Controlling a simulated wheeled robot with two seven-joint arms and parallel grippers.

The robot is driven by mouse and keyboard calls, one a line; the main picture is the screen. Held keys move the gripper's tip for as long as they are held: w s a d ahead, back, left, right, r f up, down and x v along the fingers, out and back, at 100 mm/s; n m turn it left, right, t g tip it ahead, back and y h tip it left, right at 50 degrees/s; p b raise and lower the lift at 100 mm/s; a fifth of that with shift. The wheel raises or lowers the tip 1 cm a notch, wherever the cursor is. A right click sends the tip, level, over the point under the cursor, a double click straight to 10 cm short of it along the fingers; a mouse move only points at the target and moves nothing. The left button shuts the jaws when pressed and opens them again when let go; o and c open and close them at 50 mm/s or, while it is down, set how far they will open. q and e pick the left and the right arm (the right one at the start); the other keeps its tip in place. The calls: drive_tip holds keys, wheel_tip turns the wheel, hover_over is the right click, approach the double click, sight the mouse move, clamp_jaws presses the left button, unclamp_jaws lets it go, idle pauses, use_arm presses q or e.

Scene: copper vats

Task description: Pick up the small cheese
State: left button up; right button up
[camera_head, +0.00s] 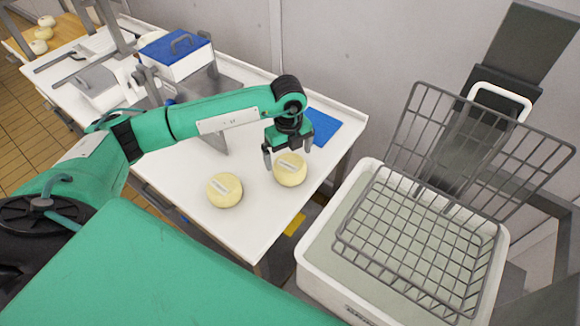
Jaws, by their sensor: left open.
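Two small round pale-yellow cheeses with labels on top lie on the white table. The right one (290,171) sits just below my left gripper (288,155). The other cheese (225,190) lies to its left and nearer to me, apart from it. My left gripper points down over the right cheese with its fingers spread, one to each side of its far part. I cannot tell whether the fingers touch it. My right gripper is not in view.
The white table (262,222) has bare room around the cheeses. A blue sheet (322,126) lies behind. A white tub (318,252) with a wire rack (420,235) stands at the right. A blue-lidded box (176,52) and metal equipment stand at the back left.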

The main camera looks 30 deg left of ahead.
sight(289, 162)
use_arm(q)
drive_tip(key=shift+s+d+f+p, duration=0.15)
drive_tip(key=shift+f+p, duration=0.5)
drive_tip(key=shift+f, duration=1.55)
drive_tip(key=shift+c, duration=0.4)
drive_tip(key=c, duration=1.1)
drive_tip(key=shift+o, duration=0.2)
drive_tip(key=shift+r, duration=0.25)
